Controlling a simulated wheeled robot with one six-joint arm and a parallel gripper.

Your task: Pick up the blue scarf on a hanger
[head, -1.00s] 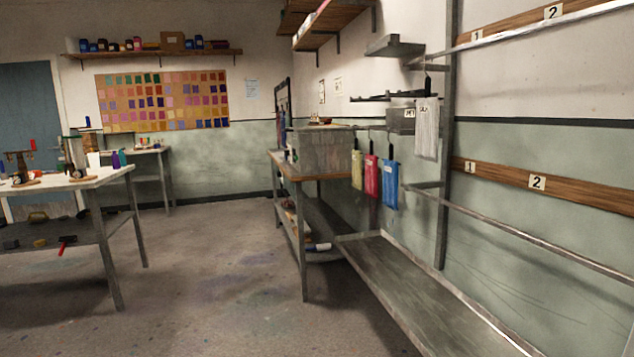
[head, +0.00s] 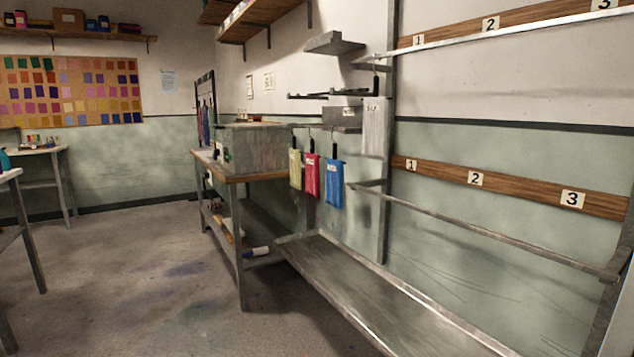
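The blue scarf (head: 334,184) hangs on a dark hanger from a rail by the right wall, near the middle of the head view. It is the rightmost of three coloured scarves, beside a red scarf (head: 312,180) and a yellow scarf (head: 295,169). A pale grey cloth (head: 375,126) hangs higher, to the right of the blue scarf. My gripper is not in view, so its state is not shown.
A metal drip tray (head: 350,285) runs low along the right wall. A workbench (head: 243,178) carries a grey metal tank (head: 258,150). Bare rails (head: 480,228) and numbered boards (head: 520,188) line the wall. The floor (head: 150,270) at centre left is clear.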

